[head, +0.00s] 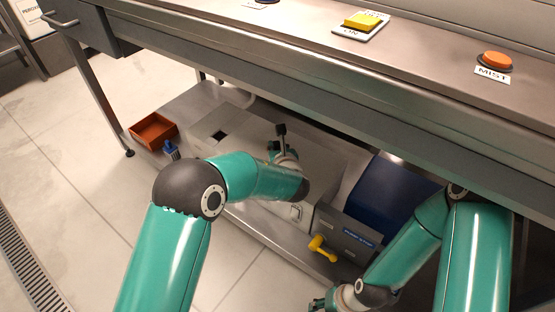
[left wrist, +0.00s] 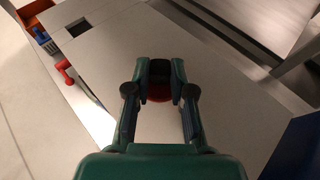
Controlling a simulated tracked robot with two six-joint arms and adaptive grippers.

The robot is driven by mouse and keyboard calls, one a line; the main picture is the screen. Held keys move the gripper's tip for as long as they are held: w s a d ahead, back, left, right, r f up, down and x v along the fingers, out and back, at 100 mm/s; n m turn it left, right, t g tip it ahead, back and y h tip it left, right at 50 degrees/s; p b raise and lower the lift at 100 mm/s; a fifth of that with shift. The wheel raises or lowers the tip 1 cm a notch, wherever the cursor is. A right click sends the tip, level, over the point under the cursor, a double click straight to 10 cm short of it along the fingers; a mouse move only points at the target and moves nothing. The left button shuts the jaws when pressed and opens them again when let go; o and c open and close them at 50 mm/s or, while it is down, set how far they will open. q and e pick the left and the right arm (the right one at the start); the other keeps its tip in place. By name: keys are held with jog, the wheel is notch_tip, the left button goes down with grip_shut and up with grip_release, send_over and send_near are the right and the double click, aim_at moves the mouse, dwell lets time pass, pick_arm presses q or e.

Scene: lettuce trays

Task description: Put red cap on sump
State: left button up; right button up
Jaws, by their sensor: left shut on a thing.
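The sump looks to be the pale grey box (head: 250,128) on the low shelf under the bench, with a dark square opening (head: 219,135) in its top. The opening also shows at the upper left of the left wrist view (left wrist: 79,27). My left gripper (head: 281,143) is over the box top, right of the opening and partly hidden by my arm. In the left wrist view its fingers (left wrist: 159,90) are shut on the red cap (left wrist: 159,93), which shows as a red disc. My right gripper (head: 325,303) is at the bottom edge, mostly cut off.
An orange bin (head: 153,131) and a blue-handled item (head: 171,150) are at the shelf's left end. A yellow handle (head: 322,248) and a blue box (head: 393,200) are at the right. The bench edge (head: 300,85) overhangs the shelf. A red handle (left wrist: 64,72) shows in the wrist view.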

pick_arm(q)
notch_tip(320, 180, down, 4)
jog(key=shift+f+b, duration=0.25)
jog(key=shift+b, duration=0.45)
jog(key=o, duration=0.8)
